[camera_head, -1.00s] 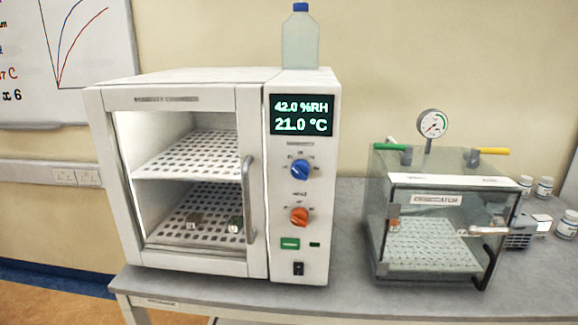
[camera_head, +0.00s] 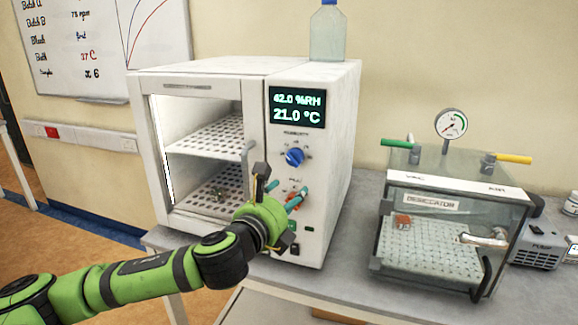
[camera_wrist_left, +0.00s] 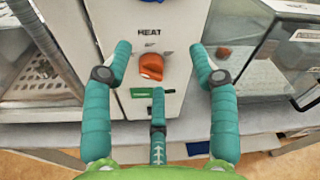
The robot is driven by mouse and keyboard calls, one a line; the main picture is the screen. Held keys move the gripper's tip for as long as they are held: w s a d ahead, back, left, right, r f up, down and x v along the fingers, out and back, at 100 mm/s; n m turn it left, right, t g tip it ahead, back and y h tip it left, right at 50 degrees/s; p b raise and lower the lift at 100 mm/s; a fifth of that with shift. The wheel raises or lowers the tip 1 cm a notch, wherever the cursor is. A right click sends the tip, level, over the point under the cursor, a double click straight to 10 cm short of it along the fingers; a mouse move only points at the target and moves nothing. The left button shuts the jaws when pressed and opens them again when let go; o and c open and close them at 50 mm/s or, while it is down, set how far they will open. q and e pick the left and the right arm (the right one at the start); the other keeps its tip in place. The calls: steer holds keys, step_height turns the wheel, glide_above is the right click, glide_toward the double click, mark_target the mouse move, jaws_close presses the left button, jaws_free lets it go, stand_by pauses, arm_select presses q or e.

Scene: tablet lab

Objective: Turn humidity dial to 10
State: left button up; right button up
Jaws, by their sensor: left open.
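The humidity chamber's blue dial (camera_head: 293,157), under a label that appears to read HUMIDITY, is on the white front panel (camera_head: 310,227). The display (camera_head: 297,107) above it reads 42.0 %RH and 21.0 °C. My left gripper (camera_head: 284,191) is open and empty in front of the panel, below the blue dial. In the left wrist view, its teal fingers (camera_wrist_left: 160,55) are spread either side of the orange HEAT dial (camera_wrist_left: 151,66). In the head view the gripper partly hides that orange dial. My right gripper is not in view.
A glass-fronted desiccator (camera_head: 432,203) with a gauge stands to the right on the grey bench (camera_head: 345,270). A clear bottle with a blue cap (camera_head: 328,33) stands on the chamber. The chamber door handle (camera_head: 247,165) is close to the left gripper.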

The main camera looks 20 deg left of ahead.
mark_target(290, 161)
arm_select(q)
step_height(290, 161, up, 6)
steer(key=s+a+m+t, duration=0.1)
steer(key=s+m, duration=0.1)
steer(key=m, duration=0.1)
steer(key=w+p, duration=0.2)
steer(key=w, duration=0.4)
steer(key=shift+w+d, duration=0.15)
steer(key=shift+w+f, duration=0.1)
steer(key=shift+w, duration=0.3)
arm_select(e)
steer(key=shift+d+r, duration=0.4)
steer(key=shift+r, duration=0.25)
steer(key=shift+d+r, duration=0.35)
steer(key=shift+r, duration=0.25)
arm_select(q)
steer(key=c, duration=1.1)
